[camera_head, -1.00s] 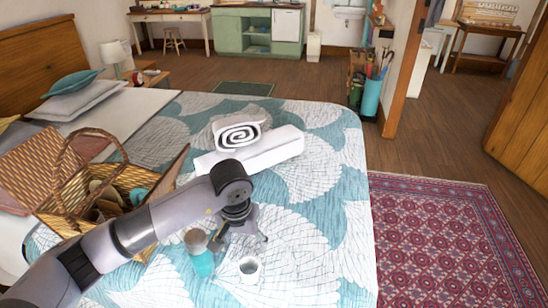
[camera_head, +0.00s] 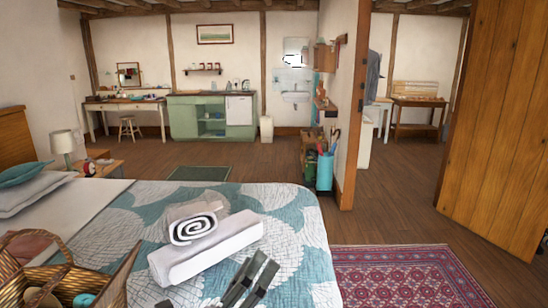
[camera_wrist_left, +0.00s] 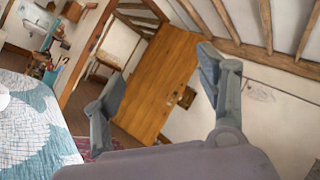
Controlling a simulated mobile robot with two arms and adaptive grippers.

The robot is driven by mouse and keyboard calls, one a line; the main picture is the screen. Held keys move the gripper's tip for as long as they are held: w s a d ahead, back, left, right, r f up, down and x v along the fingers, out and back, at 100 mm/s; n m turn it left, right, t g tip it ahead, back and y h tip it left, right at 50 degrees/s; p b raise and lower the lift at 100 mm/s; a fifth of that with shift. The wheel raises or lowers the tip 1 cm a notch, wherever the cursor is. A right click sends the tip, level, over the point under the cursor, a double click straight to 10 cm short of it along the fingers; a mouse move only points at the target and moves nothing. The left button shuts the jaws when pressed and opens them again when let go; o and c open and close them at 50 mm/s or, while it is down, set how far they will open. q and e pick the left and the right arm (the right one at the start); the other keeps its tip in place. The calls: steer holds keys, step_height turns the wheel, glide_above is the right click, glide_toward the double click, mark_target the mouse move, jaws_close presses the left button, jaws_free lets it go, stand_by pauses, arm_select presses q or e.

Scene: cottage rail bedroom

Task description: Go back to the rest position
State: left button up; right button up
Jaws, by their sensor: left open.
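My left gripper (camera_head: 250,278) shows at the bottom of the head view, over the near part of the bed (camera_head: 115,222), with its fingers pointing up and to the right. In the left wrist view the same gripper (camera_wrist_left: 160,98) has its two fingers wide apart with nothing between them. The wrist camera looks past the fingers at the wooden door (camera_wrist_left: 158,82) and the white wall. My right gripper is in neither view.
A wicker basket (camera_head: 122,275) stands at lower left. A red patterned rug (camera_head: 400,275) and bare floor lie to the right.

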arm_select(q)
steer(key=w+a+f+n+y, duration=0.2)
steer(key=a+f+n+y, duration=0.75)
steer(key=n, duration=0.45)
steer(key=s+a+f+n+g+y, duration=0.3)
steer(key=s+a+f+n+g, duration=0.1)
steer(key=f+n, duration=0.25)
steer(key=s+a+f+n+g+y, duration=0.2)
steer(key=s+a+f+n+g, duration=0.1)
steer(key=f+n, duration=0.3)
steer(key=s+f+n+g+h, duration=0.1)
steer(key=s+f+n+g, duration=0.25)
steer(key=s+f, duration=0.4)
steer(key=s+f+n+g, duration=0.2)
steer(key=s+f+g, duration=0.3)
steer(key=s, duration=0.5)
step_height(320, 180, down, 26)
steer(key=s+g, duration=0.2)
steer(key=s+a+f, duration=0.3)
steer(key=s+f, duration=1.1)
steer(key=s, duration=0.1)
steer(key=shift+s+f+m, duration=0.2)
steer(key=shift+f+m, duration=0.1)
steer(key=shift+f, duration=0.1)
